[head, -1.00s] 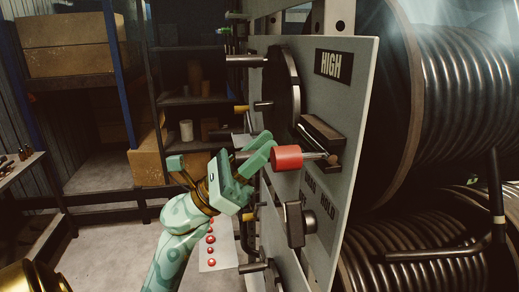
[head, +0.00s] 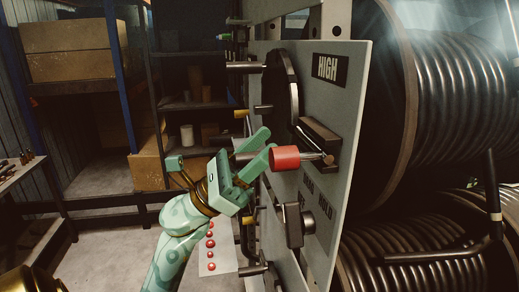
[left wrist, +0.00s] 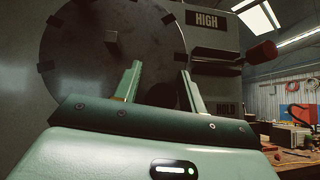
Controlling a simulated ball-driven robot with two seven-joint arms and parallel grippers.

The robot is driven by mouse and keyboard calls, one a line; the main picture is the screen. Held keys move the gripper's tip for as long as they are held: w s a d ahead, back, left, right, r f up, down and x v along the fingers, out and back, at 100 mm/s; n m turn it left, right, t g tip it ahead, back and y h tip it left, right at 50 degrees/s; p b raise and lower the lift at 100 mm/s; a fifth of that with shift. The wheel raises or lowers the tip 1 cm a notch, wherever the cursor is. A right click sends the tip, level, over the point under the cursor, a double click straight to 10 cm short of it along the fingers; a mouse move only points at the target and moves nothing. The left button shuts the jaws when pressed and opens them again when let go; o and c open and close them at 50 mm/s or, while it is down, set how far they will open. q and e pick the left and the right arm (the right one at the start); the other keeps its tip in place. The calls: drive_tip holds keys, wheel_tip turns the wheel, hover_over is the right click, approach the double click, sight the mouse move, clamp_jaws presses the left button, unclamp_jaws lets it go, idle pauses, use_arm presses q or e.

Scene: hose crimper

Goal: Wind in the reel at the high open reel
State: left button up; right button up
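The upright grey panel (head: 345,110) carries a black HIGH label (head: 329,68). A dark round disc (head: 281,92) on its face has a rod (head: 246,66) sticking out at the top left. A red knob (head: 285,157) on a metal lever stands below the disc. My left gripper (head: 265,142) is open and empty, with its fingertips just left of the red knob in the head view. In the left wrist view the disc (left wrist: 75,60) fills the space beyond the parted fingers, and the red knob (left wrist: 262,52) is outside them to the right. My right gripper is out of view.
A large reel of black hose (head: 465,90) stands behind the panel, with another below it. A dark latch (head: 294,225) sticks out low on the panel. Shelves with boxes (head: 75,65) stand at the left. Clear floor (head: 110,250) lies left of my arm.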

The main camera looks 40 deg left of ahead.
use_arm(q)
drive_tip(key=shift+f, duration=0.1)
drive_tip(key=shift+a+f+b, duration=0.2)
drive_tip(key=shift+f+b, duration=0.1)
drive_tip(key=b+v, duration=0.9)
drive_tip(key=v, duration=0.6)
drive_tip(key=shift+s+a, duration=0.2)
drive_tip(key=shift+s, duration=0.15)
drive_tip(key=shift+f, duration=0.1)
